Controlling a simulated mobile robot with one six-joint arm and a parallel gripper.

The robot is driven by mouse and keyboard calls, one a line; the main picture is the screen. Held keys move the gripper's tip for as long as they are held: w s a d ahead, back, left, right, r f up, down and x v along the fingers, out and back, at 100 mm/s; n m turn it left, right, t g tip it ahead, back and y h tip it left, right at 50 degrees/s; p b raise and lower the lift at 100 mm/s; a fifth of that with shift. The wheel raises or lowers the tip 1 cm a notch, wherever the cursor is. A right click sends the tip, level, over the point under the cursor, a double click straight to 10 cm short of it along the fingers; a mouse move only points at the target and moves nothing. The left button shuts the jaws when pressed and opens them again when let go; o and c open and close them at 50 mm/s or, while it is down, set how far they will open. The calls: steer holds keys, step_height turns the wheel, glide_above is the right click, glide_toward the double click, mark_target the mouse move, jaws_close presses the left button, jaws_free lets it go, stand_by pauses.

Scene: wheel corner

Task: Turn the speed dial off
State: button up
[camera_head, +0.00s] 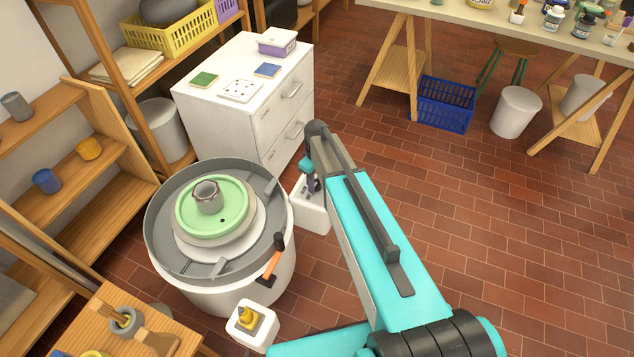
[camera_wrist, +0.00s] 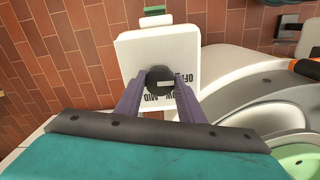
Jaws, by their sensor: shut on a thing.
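The speed dial (camera_wrist: 160,78) is a dark round knob on a white control box (camera_wrist: 135,55) at the side of the pottery wheel. Printed labels, OFF, LOW and MID among them, show around it in the wrist view. My gripper (camera_wrist: 159,82) has its two purple fingers on either side of the dial, shut on it. In the head view, my gripper (camera_head: 313,184) is at the white box (camera_head: 311,215), and my arm hides part of the box; the dial is hard to make out there. I cannot tell which label the dial points to.
A white drawer cabinet (camera_head: 220,110) stands behind. The tiled floor to the right is clear.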

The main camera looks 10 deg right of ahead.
mark_target(316, 184)
steer(key=shift+s+n, duration=0.2)
steer(key=shift+n, duration=0.1)
steer(key=o, duration=1)
steer(key=shift+o, duration=0.2)
steer(key=shift+w+r, duration=0.1)
steer(key=shift+r, duration=0.1)
step_height(316, 184, up, 13)
steer(key=shift+r+b, duration=0.2)
steer(key=shift+b, duration=0.25)
steer(key=s+f+m+g, duration=0.1)
steer(key=s+f+m, duration=0.1)
steer(key=s+f, duration=0.8)
steer(key=s+f+m+g, duration=0.2)
steer(key=s+f, duration=0.8)
steer(key=s, duration=0.7)
steer(key=s+f+m+g, duration=0.2)
steer(key=s+f+m, duration=0.2)
steer(key=s+f, duration=0.5)
steer(key=s, duration=0.5)
steer(key=shift+s+f, duration=0.3)
steer(key=shift+f, duration=0.1)
